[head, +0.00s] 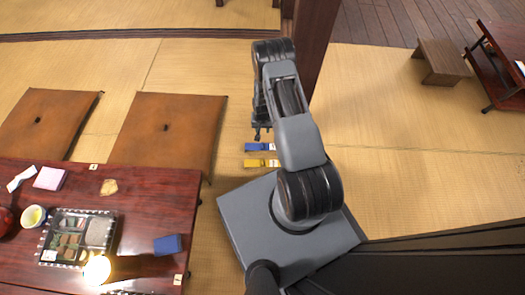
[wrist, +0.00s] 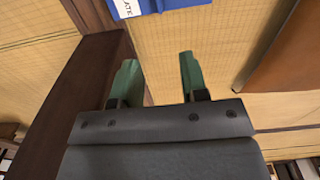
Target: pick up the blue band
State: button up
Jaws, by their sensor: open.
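The blue band (head: 258,147) lies on the tatami floor in the head view, with a white label at its right end. In the wrist view the blue band (wrist: 170,4) shows at the top edge, partly cut off, with its white label toward the left. My gripper (head: 261,134) is above the floor just behind the blue band in the head view. In the wrist view my gripper (wrist: 158,70) has its two green fingers apart, with nothing between them. The band lies beyond the fingertips, and no contact shows.
A yellow band (head: 257,163) lies on the floor just in front of the blue one. Brown cushions (head: 166,130) and a low red table (head: 150,215) with a lunch box are to the left. A dark wooden post (head: 313,50) stands close to my arm. Open tatami lies right.

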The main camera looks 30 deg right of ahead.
jog(key=b, duration=0.4)
send_over(262, 145)
notch_tip(262, 145, down, 10)
jog(key=shift+s+d, duration=0.1)
jog(key=shift+d, duration=0.05)
jog(key=shift+f+b, duration=1.65)
jog(key=shift+f, duration=1.1)
jog(key=shift+r, duration=0.1)
jog(key=shift+c, duration=0.4)
grip_shut()
